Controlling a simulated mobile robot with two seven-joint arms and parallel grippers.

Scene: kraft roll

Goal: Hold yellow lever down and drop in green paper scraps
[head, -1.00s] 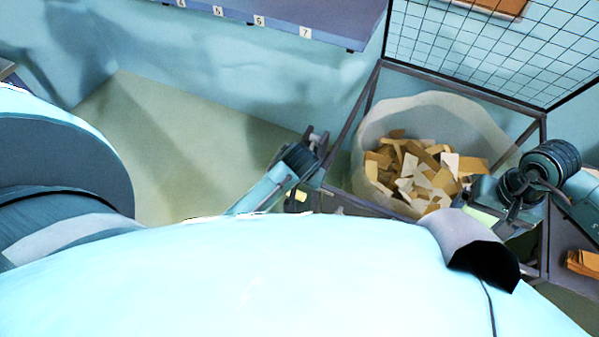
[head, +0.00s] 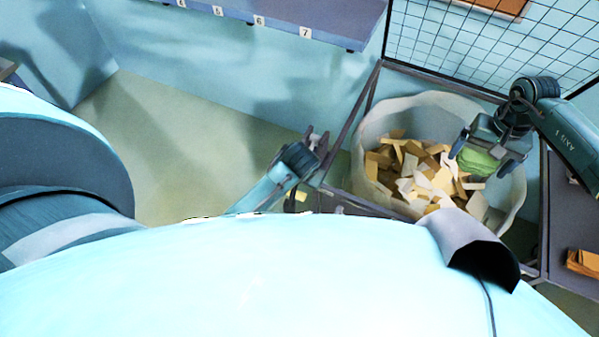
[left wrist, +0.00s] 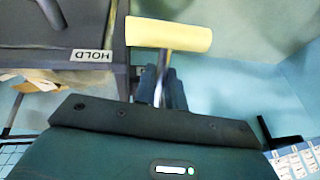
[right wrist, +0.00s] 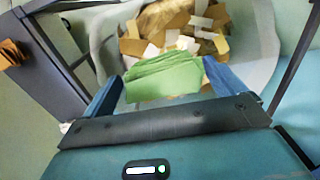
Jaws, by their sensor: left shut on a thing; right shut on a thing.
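The yellow lever (left wrist: 168,33) shows in the left wrist view as a yellow handle on a metal rod, beside a HOLD label. My left gripper (left wrist: 163,88) is shut on the lever's rod, just below the yellow handle; in the head view the left gripper (head: 312,145) is at the frame's left side. The green paper scraps (right wrist: 163,77) are a stack between the fingers of my right gripper (right wrist: 165,92). In the head view the right gripper (head: 487,158) holds the green scraps (head: 480,161) above the open bag, over its right part.
A pale bag (head: 372,122) hangs in a metal frame (head: 355,118) and holds several brown and white scraps (head: 415,170). A wire mesh (head: 450,50) stands behind it. Orange pieces (head: 583,262) lie on a shelf at right. A numbered shelf (head: 300,12) is at top.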

